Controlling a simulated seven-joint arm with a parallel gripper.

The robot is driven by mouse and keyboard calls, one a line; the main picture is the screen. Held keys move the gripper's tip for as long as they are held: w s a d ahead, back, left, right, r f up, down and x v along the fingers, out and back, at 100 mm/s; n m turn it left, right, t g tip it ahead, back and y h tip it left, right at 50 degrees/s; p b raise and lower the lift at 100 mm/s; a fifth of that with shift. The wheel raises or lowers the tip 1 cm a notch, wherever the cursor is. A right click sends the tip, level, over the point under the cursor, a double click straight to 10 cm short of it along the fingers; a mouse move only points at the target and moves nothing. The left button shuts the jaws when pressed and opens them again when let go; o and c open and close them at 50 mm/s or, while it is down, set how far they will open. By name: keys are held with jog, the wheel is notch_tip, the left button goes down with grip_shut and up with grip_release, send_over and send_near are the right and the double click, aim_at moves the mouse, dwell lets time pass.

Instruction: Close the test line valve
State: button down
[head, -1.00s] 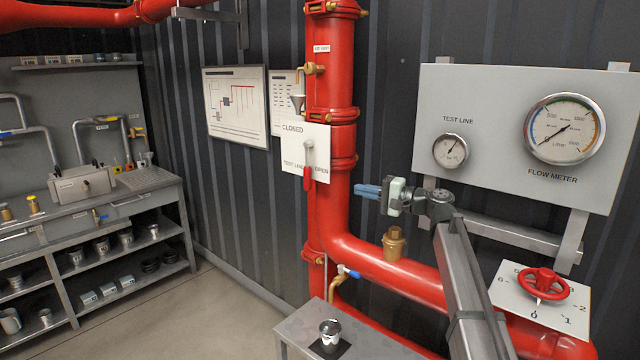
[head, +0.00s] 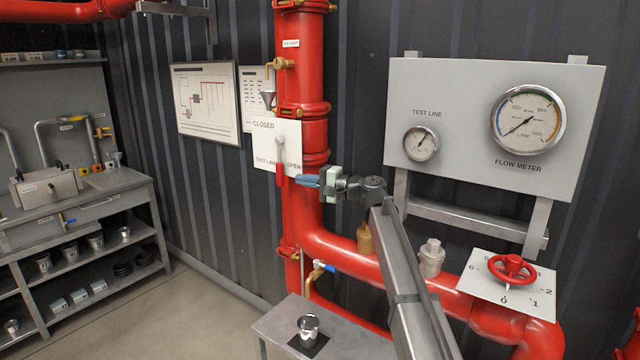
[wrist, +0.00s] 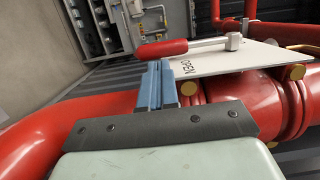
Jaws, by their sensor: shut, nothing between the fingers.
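The test line valve is a lever with a red grip (head: 281,175) on a white plate (head: 264,152) marked CLOSED at upper left and OPEN at lower right. The lever hangs straight down from its pivot, beside the OPEN mark. My gripper (head: 302,181) is just right of the red grip, its blue fingers shut and empty. In the wrist view the red grip (wrist: 161,50) lies across just beyond the blue fingertips (wrist: 159,66). I cannot tell whether they touch. The plate (wrist: 225,60) shows there too, its label turned sideways.
A red vertical pipe (head: 303,60) stands behind the plate and bends right below my gripper. A gauge panel (head: 465,140) and a red handwheel (head: 512,268) are at the right. A grey bench (head: 275,325) with a metal cup (head: 308,327) stands below. The floor at left is free.

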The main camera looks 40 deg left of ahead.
aim_at(283, 176)
jog(key=shift+s+a, duration=0.25)
jog(key=shift+a, duration=0.8)
jog(key=shift+s+a, duration=0.2)
jog(key=shift+a, duration=0.8)
jog(key=shift+a+f+n+g+y, duration=0.15)
jog(key=shift+a+y, duration=0.35)
jog(key=shift+a, duration=0.5)
jog(key=shift+a+f+n+g+y, duration=0.15)
jog(key=shift+a+y, duration=0.35)
jog(key=shift+a, duration=0.5)
jog(key=shift+a+f+n+g+y, duration=0.15)
jog(key=shift+a+y, duration=0.35)
jog(key=shift+a, duration=0.5)
jog(key=shift+r, duration=0.1)
jog(key=w+d+f, duration=0.2)
jog(key=d+f, duration=0.5)
jog(key=d, duration=0.4)
jog(key=shift+w+d, duration=0.35)
jog(key=shift+w, duration=0.05)
